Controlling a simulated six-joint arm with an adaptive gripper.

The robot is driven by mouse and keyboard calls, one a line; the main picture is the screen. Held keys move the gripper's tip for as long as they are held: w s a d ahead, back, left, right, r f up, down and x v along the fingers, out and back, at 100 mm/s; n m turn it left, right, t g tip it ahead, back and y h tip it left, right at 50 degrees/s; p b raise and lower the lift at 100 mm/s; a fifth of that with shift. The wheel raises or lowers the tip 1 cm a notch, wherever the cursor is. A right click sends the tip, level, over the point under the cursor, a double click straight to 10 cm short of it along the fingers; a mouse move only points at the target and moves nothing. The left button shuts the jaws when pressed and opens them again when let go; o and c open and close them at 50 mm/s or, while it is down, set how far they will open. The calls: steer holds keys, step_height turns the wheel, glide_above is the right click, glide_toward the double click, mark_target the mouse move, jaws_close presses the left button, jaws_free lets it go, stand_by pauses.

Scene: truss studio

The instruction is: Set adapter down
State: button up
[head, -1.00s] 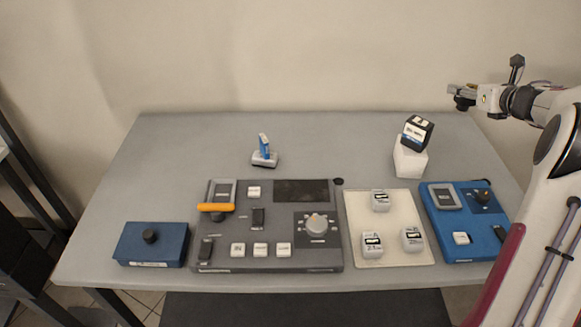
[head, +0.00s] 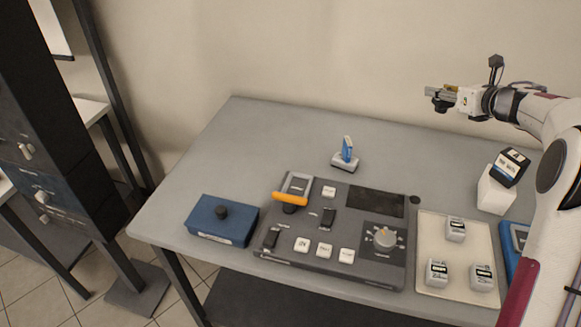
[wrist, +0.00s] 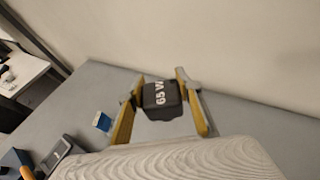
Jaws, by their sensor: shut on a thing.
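A black adapter marked 65 W (wrist: 162,97) sits between the two fingers of my gripper (wrist: 160,85) in the wrist view. The fingers are closed on its sides and it is held up above the grey table (wrist: 105,85). In the head view my gripper (head: 436,97) is at the upper right, high over the back right of the table, with a small dark shape under its tips.
A blue card in a stand (head: 346,155) is at the back middle. A dark control panel (head: 330,255), blue box (head: 222,218), pale tray (head: 452,282) with three small blocks, and white stand (head: 494,196) bearing a black box (head: 511,166) fill other places. The back left is clear.

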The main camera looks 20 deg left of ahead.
steer(key=s+a+n+g+y, duration=0.2)
steer(key=s+a, duration=0.3)
steer(key=a, duration=1.1)
steer(key=s+a+n+g+y, duration=0.1)
steer(key=s+a+n+g, duration=0.3)
steer(key=a, duration=1.2)
steer(key=s+a+n+y, duration=0.15)
steer(key=s+a, duration=0.45)
steer(key=a, duration=1)
step_height(320, 180, down, 11)
steer(key=shift+y, duration=0.45)
steer(key=shift+w+d+m, duration=0.1)
steer(key=shift+m, duration=0.15)
steer(key=shift+f, duration=3.1)
steer(key=shift+f, duration=1.85)
